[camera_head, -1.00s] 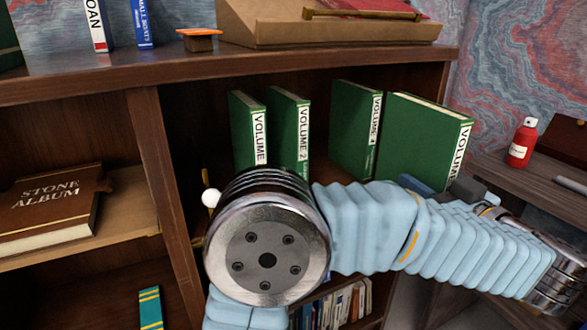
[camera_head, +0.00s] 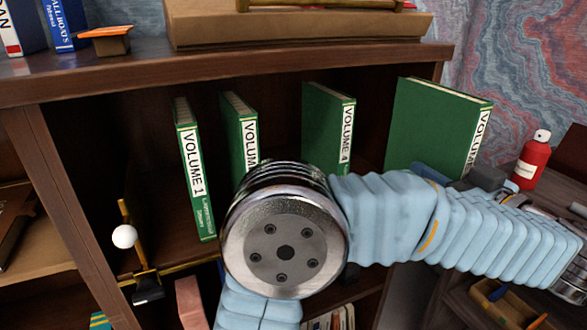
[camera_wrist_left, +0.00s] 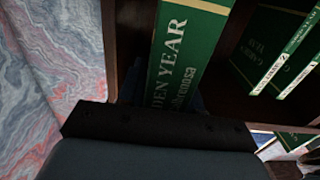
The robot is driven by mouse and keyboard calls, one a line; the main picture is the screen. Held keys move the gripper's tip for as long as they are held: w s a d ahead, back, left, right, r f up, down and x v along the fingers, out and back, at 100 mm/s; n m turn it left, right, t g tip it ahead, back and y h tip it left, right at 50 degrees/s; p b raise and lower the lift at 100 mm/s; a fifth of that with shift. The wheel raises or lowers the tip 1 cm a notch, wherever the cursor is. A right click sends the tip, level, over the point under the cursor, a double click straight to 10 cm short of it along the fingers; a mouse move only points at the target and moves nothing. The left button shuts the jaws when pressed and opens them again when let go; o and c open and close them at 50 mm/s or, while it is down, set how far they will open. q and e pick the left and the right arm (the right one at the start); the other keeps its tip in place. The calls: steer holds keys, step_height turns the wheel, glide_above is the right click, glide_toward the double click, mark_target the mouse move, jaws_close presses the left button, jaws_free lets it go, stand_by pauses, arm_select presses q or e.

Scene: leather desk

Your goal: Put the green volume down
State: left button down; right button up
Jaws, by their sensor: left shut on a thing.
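A large green volume (camera_head: 437,128) stands roughly upright at the right of the shelf opening, overlapping the cabinet's right side panel. The end of its spine label is cut off by my arm. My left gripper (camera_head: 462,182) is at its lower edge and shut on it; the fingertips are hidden. In the left wrist view, the green cover with "DEN YEAR" (camera_wrist_left: 178,55) rises just beyond the black gripper (camera_wrist_left: 160,130). Volume 1 (camera_head: 193,165), a second green volume (camera_head: 240,130) and Volume 4 (camera_head: 328,130) stand apart on the shelf. My right gripper is not in view.
A gap shows between the second volume and Volume 4, its lower part hidden by my arm. A red bottle (camera_head: 531,160) stands on the right desk. A white ball-tipped thing (camera_head: 124,237) is at the shelf's left front. A sloped wooden box (camera_head: 300,27) sits on top.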

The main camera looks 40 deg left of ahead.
arm_select(q)
steer(key=f+x, duration=0.1)
steer(key=x, duration=0.5)
steer(key=f+x, duration=0.1)
steer(key=x, duration=0.5)
steer(key=f+x, duration=0.1)
steer(key=x, duration=0.5)
steer(key=shift+d+f, duration=0.1)
steer(key=shift+f, duration=0.05)
steer(key=shift+f+b, duration=0.15)
steer(key=shift+b, duration=0.15)
steer(key=c, duration=0.8)
jaws_free()
steer(key=shift+o, duration=0.2)
